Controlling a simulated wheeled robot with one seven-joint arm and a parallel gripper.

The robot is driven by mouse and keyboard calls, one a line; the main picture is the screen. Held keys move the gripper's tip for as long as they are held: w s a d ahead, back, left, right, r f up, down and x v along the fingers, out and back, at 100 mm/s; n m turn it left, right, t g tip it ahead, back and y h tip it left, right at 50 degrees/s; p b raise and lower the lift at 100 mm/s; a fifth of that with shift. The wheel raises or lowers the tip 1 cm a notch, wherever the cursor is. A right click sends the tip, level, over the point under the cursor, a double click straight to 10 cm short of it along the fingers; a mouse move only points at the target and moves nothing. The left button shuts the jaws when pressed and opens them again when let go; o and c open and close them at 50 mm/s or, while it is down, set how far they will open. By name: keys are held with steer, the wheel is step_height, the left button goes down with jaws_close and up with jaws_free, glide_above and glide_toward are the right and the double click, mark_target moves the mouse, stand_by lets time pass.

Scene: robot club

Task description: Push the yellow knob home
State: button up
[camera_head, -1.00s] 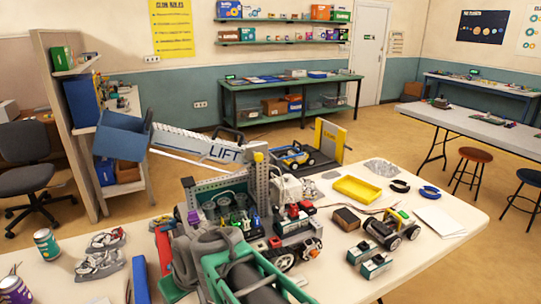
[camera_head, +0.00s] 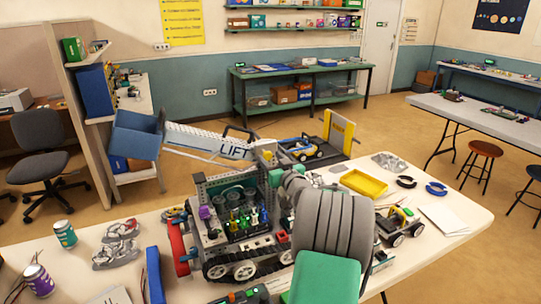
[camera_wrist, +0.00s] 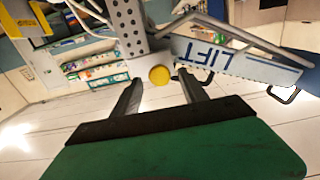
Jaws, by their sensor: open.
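The yellow knob (camera_wrist: 159,75) shows in the wrist view as a small round end at the foot of a grey perforated post (camera_wrist: 128,28). My gripper (camera_wrist: 160,79) is open, its two dark fingers on either side of the knob in that picture; I cannot tell whether they touch it. In the head view, my arm crosses in front of the tracked robot model (camera_head: 240,225), and my fingertips are hard to make out. The model's white LIFT arm (camera_head: 205,140) reaches left, holding a blue bucket (camera_head: 137,135).
A yellow tray (camera_head: 364,184), a small wheeled car (camera_head: 400,225) and white paper (camera_head: 444,219) lie right of the model. The table's right front is fairly clear.

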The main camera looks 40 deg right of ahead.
steer(key=shift+w, duration=0.25)
steer(key=shift+c, duration=0.4)
jaws_close()
stand_by(0.9)
